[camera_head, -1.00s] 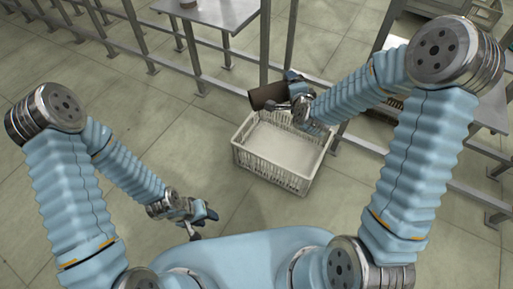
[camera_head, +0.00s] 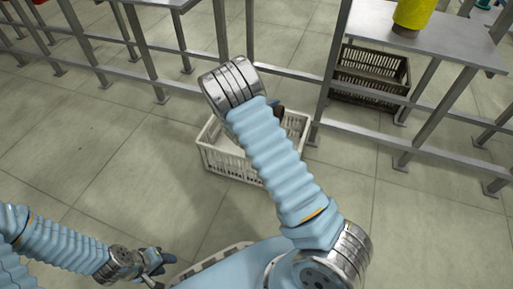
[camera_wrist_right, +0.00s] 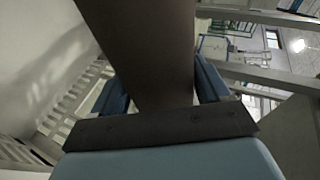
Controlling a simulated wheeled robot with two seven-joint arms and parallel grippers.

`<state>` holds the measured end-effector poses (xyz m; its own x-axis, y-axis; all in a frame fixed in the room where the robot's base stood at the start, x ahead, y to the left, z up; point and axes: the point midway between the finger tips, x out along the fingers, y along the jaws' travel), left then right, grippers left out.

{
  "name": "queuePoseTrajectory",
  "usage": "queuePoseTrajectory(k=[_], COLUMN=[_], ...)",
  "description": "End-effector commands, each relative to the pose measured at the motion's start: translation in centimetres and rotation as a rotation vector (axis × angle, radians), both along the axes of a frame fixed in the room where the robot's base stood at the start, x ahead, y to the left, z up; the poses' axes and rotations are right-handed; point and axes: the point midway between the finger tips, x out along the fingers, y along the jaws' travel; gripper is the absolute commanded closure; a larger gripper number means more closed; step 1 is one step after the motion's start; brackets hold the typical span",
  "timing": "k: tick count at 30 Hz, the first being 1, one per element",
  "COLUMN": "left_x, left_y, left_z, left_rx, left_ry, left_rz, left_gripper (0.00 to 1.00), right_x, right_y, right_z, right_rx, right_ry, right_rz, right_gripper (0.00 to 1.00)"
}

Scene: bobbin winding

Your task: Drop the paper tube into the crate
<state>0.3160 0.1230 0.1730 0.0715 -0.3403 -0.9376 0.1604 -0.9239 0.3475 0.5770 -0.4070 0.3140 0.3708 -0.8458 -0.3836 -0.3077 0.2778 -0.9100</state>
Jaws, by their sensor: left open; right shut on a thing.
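The paper tube (camera_wrist_right: 152,40) is a dark brown cylinder held between the fingers of my right gripper (camera_wrist_right: 162,85) in the right wrist view. That gripper is shut on it. The crate (camera_head: 228,166) is pale, slatted and open-topped, on the floor in the middle of the head view. Its slatted wall also shows at the left of the right wrist view (camera_wrist_right: 72,104). In the head view my right arm covers much of the crate, and the right gripper is mostly hidden behind it at the crate's far side. My left gripper (camera_head: 154,268) is open and empty, low at the left.
A metal table (camera_head: 440,36) with a yellow cylinder (camera_head: 412,12) stands at the upper right. A dark crate (camera_head: 370,75) sits beneath it. Metal rails and posts run behind the pale crate. The tiled floor left of the crate is clear.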

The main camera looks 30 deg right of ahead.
Motion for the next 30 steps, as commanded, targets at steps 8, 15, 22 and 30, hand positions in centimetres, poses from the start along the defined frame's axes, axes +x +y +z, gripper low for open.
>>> queuePoseTrajectory(k=[8,15,22,30], left_x=[0.1,0.2,0.2,0.2], left_y=[0.0,0.0,0.0,0.0], left_z=[-2.7,-3.2,-3.1,-3.1], left_rx=[0.001,0.001,0.001,0.001], left_ry=[-0.004,-0.007,-0.007,-0.007], left_rz=[0.003,0.005,0.004,0.004], left_gripper=[0.57,0.57,0.57,0.57], right_x=[0.0,0.0,0.0,0.0], right_y=[0.0,0.0,0.0,0.0], right_z=[-3.9,-5.0,-4.9,-4.9], right_rx=[-0.002,-0.001,0.0,0.0], right_ry=[0.001,0.0,0.001,0.001], right_rz=[0.001,0.001,0.0,0.002], right_gripper=[0.56,0.56,0.15,0.0])
